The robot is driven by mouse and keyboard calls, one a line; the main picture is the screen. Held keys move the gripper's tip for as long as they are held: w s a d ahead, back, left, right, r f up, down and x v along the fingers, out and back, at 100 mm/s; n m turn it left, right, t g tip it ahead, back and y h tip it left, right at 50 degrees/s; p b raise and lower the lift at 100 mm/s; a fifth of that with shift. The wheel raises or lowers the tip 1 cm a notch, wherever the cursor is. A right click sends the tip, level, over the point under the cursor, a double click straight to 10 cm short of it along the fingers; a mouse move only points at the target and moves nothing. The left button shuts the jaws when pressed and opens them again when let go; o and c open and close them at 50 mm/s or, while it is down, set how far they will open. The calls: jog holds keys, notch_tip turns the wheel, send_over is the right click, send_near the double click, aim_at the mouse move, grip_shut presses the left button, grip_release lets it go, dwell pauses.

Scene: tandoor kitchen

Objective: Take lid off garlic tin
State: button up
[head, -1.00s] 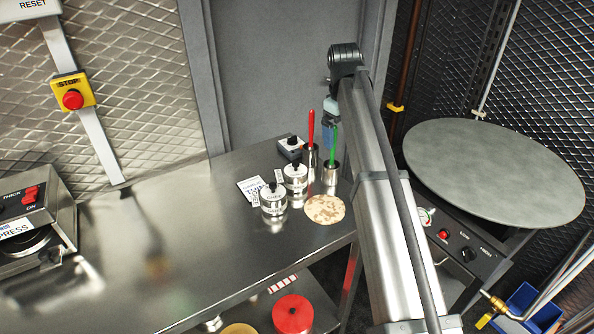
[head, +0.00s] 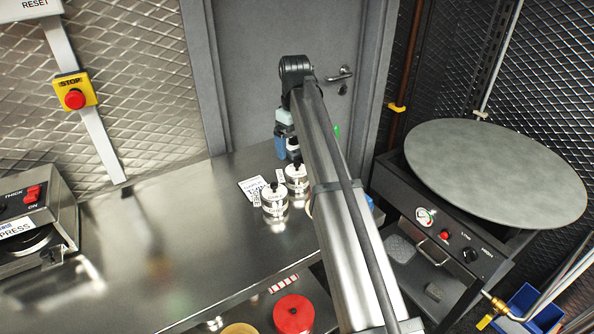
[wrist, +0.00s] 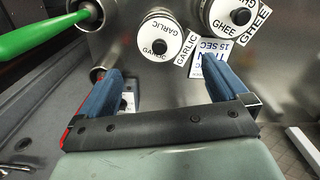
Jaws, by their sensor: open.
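The garlic tin (wrist: 160,35) is a round steel tin with a lid and a dark knob on top. Its lid is on, and it stands upright on the steel table. In the head view it is the rear tin (head: 297,178). My gripper (wrist: 165,72) is open and empty. Its two blue fingers are apart, and the garlic tin shows beyond the gap between them. In the head view my gripper (head: 285,145) hangs just behind and above the garlic tin, partly hidden by my arm.
The ghee tin (head: 274,203) stands close beside the garlic tin. A printed card (head: 252,187) lies left of them. A green-handled utensil (wrist: 45,36) is upright in a metal cup to the side. The door (head: 300,70) is behind the table.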

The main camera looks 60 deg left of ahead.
aim_at(296, 162)
jog(key=shift+d+f, duration=0.2)
jog(key=shift+f, duration=3.3)
jog(key=shift+c, duration=0.4)
jog(key=c, duration=0.9)
jog(key=shift+r, duration=0.15)
